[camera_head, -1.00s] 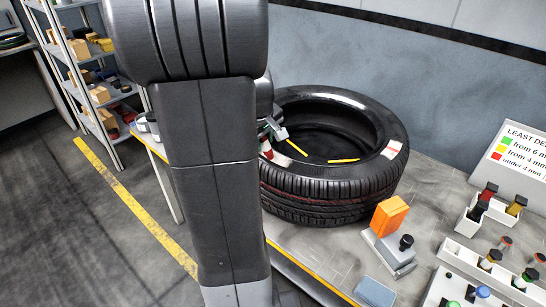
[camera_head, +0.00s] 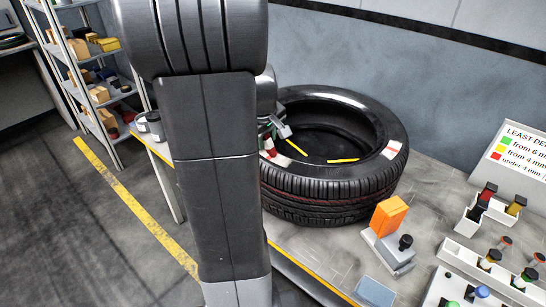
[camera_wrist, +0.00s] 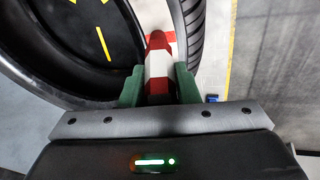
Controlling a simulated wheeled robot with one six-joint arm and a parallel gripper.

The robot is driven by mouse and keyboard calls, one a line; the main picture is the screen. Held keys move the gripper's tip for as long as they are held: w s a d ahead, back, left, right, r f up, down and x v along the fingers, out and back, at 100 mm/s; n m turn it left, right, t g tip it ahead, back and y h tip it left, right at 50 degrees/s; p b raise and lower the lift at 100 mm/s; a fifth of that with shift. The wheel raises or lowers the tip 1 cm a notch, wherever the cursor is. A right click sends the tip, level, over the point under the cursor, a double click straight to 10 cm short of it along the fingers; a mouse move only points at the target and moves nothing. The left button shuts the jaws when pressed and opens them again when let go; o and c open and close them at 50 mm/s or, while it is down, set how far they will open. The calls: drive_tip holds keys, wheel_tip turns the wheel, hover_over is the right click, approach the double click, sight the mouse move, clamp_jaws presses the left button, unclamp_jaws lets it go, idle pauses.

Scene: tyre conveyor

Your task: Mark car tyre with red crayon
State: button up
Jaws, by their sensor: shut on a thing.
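The black car tyre (camera_head: 330,186) lies flat on the bench, with white labels on its upper sidewall at right (camera_head: 391,150) and near my gripper. It also shows in the wrist view (camera_wrist: 193,30). My gripper (camera_wrist: 159,85) is shut on the red crayon (camera_wrist: 158,65), which is red with a white band and sits between the green fingers. In the head view the crayon (camera_head: 269,147) is above the tyre's near-left sidewall, partly hidden by my arm. A red patch shows beside its far end in the wrist view; whether the crayon touches the tyre I cannot tell.
An orange block (camera_head: 389,216) stands on a grey holder right of the tyre. Small white bins (camera_head: 491,209), a sign (camera_head: 519,150) and a button panel (camera_head: 455,292) are farther right. A shelf (camera_head: 88,75) stands at the back left. A wall is behind the bench.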

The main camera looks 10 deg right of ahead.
drive_tip(key=shift+w+d, duration=0.1)
drive_tip(key=shift+d, duration=0.05)
drive_tip(key=shift+w+d, duration=0.1)
drive_tip(key=shift+d, duration=0.05)
idle(0.4)
drive_tip(key=shift+d, duration=0.1)
drive_tip(key=shift+w+d, duration=0.1)
wheel_tip(320, 180, up, 7)
drive_tip(key=p, duration=0.5)
drive_tip(key=shift+p, duration=0.35)
